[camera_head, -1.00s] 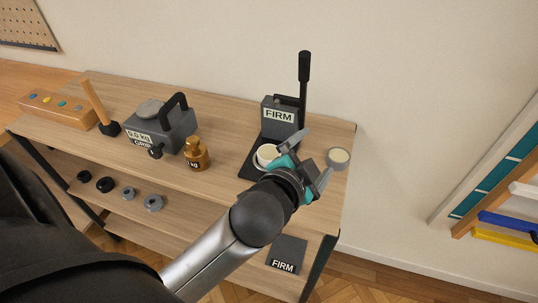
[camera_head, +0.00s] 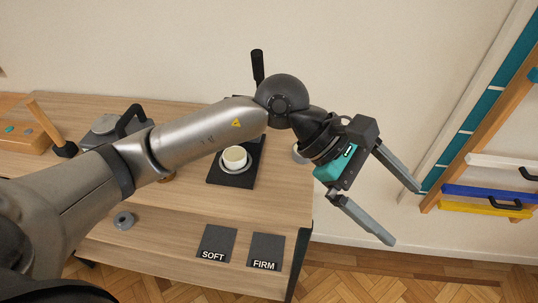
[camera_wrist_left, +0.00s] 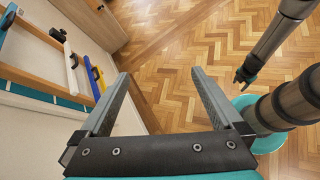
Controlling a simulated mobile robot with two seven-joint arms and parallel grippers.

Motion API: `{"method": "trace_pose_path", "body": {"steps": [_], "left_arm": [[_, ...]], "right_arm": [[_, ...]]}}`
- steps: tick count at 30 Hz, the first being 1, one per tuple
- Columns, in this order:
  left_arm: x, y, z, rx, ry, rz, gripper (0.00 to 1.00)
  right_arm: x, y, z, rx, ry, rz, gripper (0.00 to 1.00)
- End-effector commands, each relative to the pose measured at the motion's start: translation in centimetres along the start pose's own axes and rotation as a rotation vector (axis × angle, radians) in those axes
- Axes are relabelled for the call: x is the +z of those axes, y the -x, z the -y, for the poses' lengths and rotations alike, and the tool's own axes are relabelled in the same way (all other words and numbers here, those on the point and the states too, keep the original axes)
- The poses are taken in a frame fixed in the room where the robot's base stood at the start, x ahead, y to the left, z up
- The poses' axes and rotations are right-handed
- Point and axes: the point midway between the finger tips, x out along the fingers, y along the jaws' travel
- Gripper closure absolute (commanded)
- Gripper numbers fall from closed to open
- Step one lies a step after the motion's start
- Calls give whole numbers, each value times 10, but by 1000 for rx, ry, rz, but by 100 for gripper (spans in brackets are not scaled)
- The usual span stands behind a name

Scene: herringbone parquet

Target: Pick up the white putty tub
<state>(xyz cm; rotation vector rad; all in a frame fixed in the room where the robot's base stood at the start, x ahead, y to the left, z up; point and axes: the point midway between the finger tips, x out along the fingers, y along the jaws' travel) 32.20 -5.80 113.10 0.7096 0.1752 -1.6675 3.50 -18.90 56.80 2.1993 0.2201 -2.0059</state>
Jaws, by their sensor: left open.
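A white tub (camera_head: 235,157) with a cream top stands upright on the dark base plate (camera_head: 231,178) of the press, in a pale round dish. A second small round tub or disc (camera_head: 299,153) with a grey rim is at the bench's right end, mostly hidden behind my arm. My left gripper (camera_head: 406,214) is open and empty, to the right of the bench and apart from both. In the left wrist view its open fingers (camera_wrist_left: 160,76) point over bare floor, with no tub between them. My right gripper (camera_wrist_left: 244,77) shows small and dark there; its jaws are unclear.
My left arm crosses above the bench and hides most of the press, whose black lever (camera_head: 257,66) rises behind. A wall rack with coloured bars (camera_head: 490,193) stands at right.

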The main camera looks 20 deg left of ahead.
Motion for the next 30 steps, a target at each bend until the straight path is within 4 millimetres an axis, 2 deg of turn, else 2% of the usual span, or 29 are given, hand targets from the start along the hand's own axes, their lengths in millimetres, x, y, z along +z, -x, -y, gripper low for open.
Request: {"method": "trace_pose_path", "body": {"steps": [1,3,5,7,10,12,15,18,20,26,30], "left_arm": [[-28,10,-2,-31,-71,-147,0],[-68,31,-4,-87,-157,-356,0],[-99,56,-8,-135,-211,-534,0],[-130,92,-13,-189,-253,-728,0],[-158,144,-19,-258,-273,-965,0],[-170,177,-21,-299,-268,-1095,0],[-177,211,-22,-341,-251,-1224,0],[-181,229,-22,-365,-237,-1291,0],[-184,233,-21,-371,-232,-1308,0],[-212,226,-15,-378,-226,-1309,0],[-241,221,-11,-379,-225,-1310,0]], "right_arm": [[0,0,0,0,0,0,40],[0,0,0,0,0,0,40],[0,0,0,0,0,0,40],[0,0,0,0,0,0,40],[0,0,0,0,0,0,40],[0,0,0,0,1,0,40],[0,0,0,0,1,0,40],[0,0,0,0,1,0,40],[0,-2,0,0,1,0,40],[1,-13,1,-1,1,0,40],[1,-12,1,-1,0,0,40]]}}
